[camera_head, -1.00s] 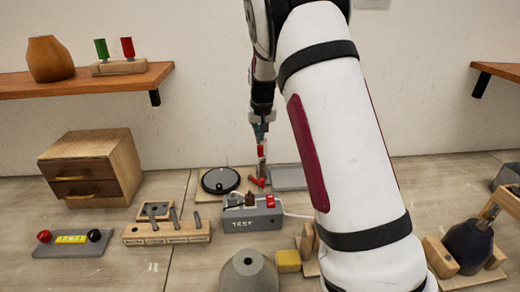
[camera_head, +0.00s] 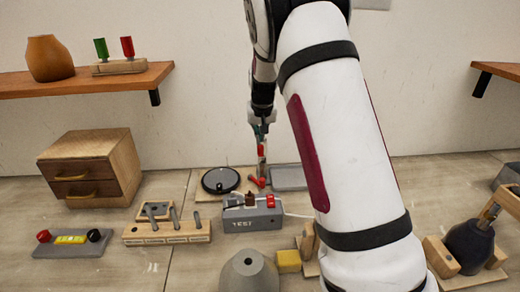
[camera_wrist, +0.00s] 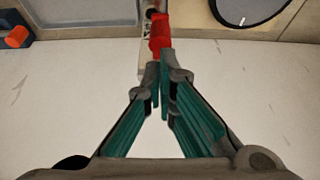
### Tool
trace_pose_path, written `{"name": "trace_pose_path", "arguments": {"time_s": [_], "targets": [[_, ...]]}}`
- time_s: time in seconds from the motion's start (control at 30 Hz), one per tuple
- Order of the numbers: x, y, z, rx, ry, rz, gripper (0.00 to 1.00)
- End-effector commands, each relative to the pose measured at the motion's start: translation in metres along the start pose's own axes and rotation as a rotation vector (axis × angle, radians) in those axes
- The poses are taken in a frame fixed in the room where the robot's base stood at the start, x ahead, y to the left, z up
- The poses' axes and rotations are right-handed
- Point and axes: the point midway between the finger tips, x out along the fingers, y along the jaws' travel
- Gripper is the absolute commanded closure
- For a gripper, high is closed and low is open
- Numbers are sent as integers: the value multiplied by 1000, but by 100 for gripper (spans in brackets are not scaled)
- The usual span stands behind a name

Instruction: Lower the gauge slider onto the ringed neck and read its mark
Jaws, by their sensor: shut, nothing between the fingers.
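My gripper (camera_head: 261,138) points down above the gauge, with its teal fingers (camera_wrist: 159,70) drawn together and nothing between them. The red slider (camera_head: 261,150) is on a slim upright post (camera_head: 262,168), just below the fingertips. In the wrist view the red slider (camera_wrist: 159,34) lies just beyond the fingertips; I cannot tell whether they touch it. A red piece (camera_head: 256,181) sits low by the post's foot. I cannot make out the ringed neck or read any mark at this size.
A black disc (camera_head: 220,180) lies left of the post and a grey tray (camera_head: 288,178) right of it. The grey TEST box (camera_head: 252,218) stands in front, with a wooden tool block (camera_head: 168,233) to its left. A drawer cabinet (camera_head: 92,168) is farther left.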

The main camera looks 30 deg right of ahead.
Motion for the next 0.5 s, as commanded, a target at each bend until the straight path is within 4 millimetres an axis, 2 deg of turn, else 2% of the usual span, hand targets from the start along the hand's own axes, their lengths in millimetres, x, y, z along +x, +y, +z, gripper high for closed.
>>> {"name": "trace_pose_path", "arguments": {"time_s": [0.5], "targets": [[12, 0, 5, 0, -1, 0, 100]]}}
